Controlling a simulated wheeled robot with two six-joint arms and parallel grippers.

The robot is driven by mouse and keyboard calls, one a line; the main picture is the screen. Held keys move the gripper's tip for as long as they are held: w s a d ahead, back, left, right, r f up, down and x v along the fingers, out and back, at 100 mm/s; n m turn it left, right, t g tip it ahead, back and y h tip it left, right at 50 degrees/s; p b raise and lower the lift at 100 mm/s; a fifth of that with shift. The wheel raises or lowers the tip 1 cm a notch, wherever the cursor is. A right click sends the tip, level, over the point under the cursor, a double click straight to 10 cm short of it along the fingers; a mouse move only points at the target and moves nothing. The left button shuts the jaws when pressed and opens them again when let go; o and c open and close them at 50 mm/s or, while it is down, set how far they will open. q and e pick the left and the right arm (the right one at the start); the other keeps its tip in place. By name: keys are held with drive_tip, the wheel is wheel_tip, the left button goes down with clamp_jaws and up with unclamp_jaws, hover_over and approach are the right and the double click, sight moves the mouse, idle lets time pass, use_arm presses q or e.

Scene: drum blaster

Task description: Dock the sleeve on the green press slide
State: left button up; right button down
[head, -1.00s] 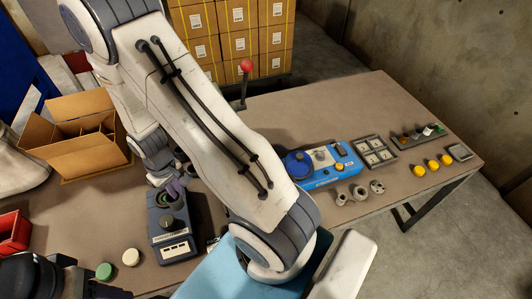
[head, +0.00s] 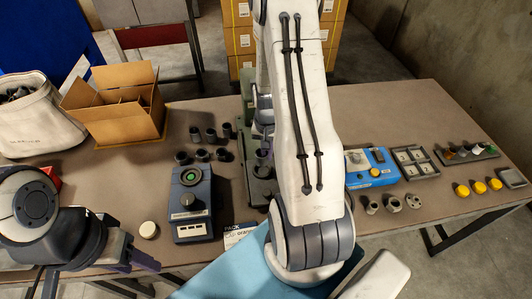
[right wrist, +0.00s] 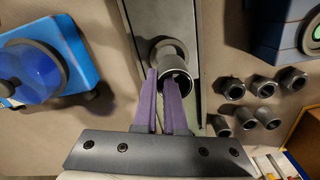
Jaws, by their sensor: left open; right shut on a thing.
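The green press slide (head: 247,117) stands at mid table, partly hidden behind my right arm. In the right wrist view its long grey-green bed (right wrist: 148,18) runs up the picture. My right gripper (right wrist: 172,78) is shut on a grey sleeve (right wrist: 176,84), held by the purple fingertips over the bed. A round grey post (right wrist: 165,48) is right beside the sleeve; whether they touch or the sleeve is seated, I cannot tell. In the head view my right arm mostly hides this gripper. My left gripper (head: 138,262) is open and empty, low at the front left.
Several loose grey sleeves (head: 202,155) stand left of the press, also in the right wrist view (right wrist: 265,85). A dark blue box with a green button (head: 190,205) is in front of them. A blue device (head: 372,166) is right of my arm. A cardboard box (head: 125,110) stands behind left.

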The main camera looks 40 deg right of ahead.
drive_tip(key=shift+f+b, duration=1.35)
drive_tip(key=shift+f, duration=0.65)
drive_tip(key=shift+r, duration=0.1)
drive_tip(key=shift+f, duration=0.65)
drive_tip(key=c, duration=1.3)
unclamp_jaws()
drive_tip(key=shift+o, duration=0.2)
wheel_tip(320, 180, up, 11)
drive_tip(key=p, duration=0.9)
drive_tip(key=shift+r, duration=0.1)
